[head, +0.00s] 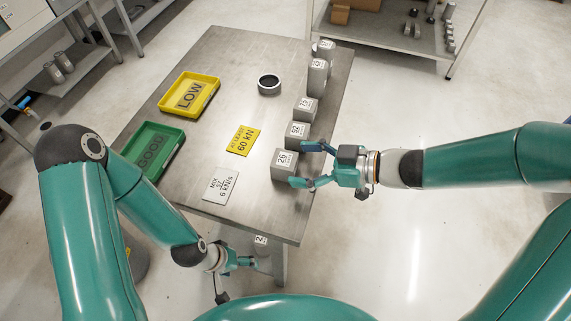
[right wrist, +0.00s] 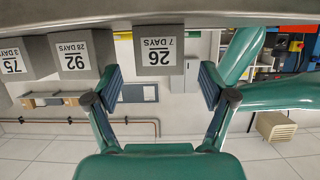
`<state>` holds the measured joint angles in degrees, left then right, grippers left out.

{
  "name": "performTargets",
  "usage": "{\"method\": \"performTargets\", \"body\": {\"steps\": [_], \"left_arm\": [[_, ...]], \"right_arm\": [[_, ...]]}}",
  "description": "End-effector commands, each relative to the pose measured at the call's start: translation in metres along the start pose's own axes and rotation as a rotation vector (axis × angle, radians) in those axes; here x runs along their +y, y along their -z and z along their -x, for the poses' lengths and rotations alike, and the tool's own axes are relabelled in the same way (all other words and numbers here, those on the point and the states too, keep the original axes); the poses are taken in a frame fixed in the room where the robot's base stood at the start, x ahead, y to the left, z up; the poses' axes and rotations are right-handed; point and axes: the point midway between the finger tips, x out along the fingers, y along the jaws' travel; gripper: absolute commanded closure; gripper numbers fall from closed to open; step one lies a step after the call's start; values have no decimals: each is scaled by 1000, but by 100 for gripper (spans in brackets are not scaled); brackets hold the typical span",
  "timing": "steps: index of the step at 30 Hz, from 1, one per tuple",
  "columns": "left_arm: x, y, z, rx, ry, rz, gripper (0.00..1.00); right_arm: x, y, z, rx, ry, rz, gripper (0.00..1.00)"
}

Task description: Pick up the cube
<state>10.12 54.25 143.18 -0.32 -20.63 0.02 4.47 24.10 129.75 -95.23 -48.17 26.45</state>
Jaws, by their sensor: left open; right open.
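A grey cube labelled 26, 7 days (head: 284,165) stands at the table's right edge. My right gripper (head: 305,165) is open beside its right side, fingers pointing left toward it. In the right wrist view, the 26 cube (right wrist: 159,50) shows ahead, between the open fingers (right wrist: 160,82); I see no grip on it. Cubes labelled 92 (head: 297,131) and 75 (head: 306,106) stand behind it in a row. My left gripper (head: 247,262) is open, low beyond the table's front edge, close to a small labelled grey piece (head: 261,241); whether they touch is unclear.
The metal table (head: 230,60) holds a yellow LOW tray (head: 207,80), a green GOOD tray (head: 175,138), a yellow 60 kN card (head: 243,140), a white card (head: 221,185) and a dark ring (head: 269,84). Taller grey pieces (head: 317,76) stand at the back right.

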Motion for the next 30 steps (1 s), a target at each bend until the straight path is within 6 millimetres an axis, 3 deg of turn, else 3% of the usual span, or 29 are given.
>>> {"method": "performTargets", "body": {"steps": [9,17,30], "left_arm": [[-1,0,-4,0,0,0,19],[-1,0,-3,0,0,0,19],[-1,0,-3,0,0,0,19]], "right_arm": [[-1,0,-42,0,4,0,18],[-1,0,-45,0,1,-1,18],[-1,0,-44,0,1,-1,88]]}}
